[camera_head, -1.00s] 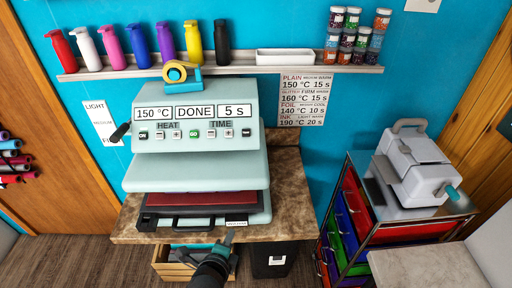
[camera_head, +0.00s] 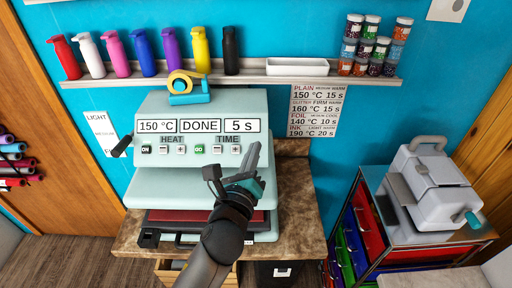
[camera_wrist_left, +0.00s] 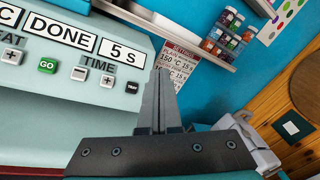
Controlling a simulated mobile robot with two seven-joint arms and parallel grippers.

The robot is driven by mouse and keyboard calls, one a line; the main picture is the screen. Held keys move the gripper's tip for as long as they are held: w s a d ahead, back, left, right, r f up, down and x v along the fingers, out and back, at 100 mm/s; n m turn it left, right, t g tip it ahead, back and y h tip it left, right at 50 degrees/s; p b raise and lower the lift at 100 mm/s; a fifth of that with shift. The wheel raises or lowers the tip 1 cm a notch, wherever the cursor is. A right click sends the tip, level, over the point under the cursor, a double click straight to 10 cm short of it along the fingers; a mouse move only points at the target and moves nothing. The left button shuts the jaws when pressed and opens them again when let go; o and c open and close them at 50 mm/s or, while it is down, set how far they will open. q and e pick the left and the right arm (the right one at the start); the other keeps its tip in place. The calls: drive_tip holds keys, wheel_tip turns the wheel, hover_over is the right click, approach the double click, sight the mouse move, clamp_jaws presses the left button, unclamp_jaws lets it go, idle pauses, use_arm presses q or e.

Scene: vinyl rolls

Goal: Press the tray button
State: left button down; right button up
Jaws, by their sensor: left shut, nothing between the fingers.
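The pale green heat press (camera_head: 165,107) stands on a counter, its display reading 150 °C, DONE and 5 s. The small black tray button (camera_wrist_left: 132,87) sits at the right end of its button row, right of the plus button (camera_wrist_left: 107,82), in the left wrist view. In the head view my gripper hides that button. My left gripper (camera_head: 254,148) is shut and empty, raised in front of the right side of the panel. In the left wrist view its fingertips (camera_wrist_left: 163,73) show just right of the tray button; I cannot tell whether they touch the press. My right gripper is not in view.
A wall shelf (camera_head: 340,80) holds several coloured bottles, a white tray and jars. A tape dispenser (camera_head: 188,95) sits on top of the press. A drawer cart (camera_head: 365,215) with a grey machine (camera_head: 430,190) stands at the right. The counter (camera_head: 298,195) right of the press is bare.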

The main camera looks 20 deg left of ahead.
use_arm(q)
drive_tip(key=w+a+f+b, duration=0.1)
drive_tip(key=w+f+b, duration=0.5)
drive_tip(key=shift+a+f, duration=0.15)
drive_tip(key=shift+a, duration=0.25)
drive_tip(key=shift+w, duration=0.1)
idle(2.1)
drive_tip(key=shift+w+f, duration=0.2)
drive_tip(key=shift+f, duration=0.1)
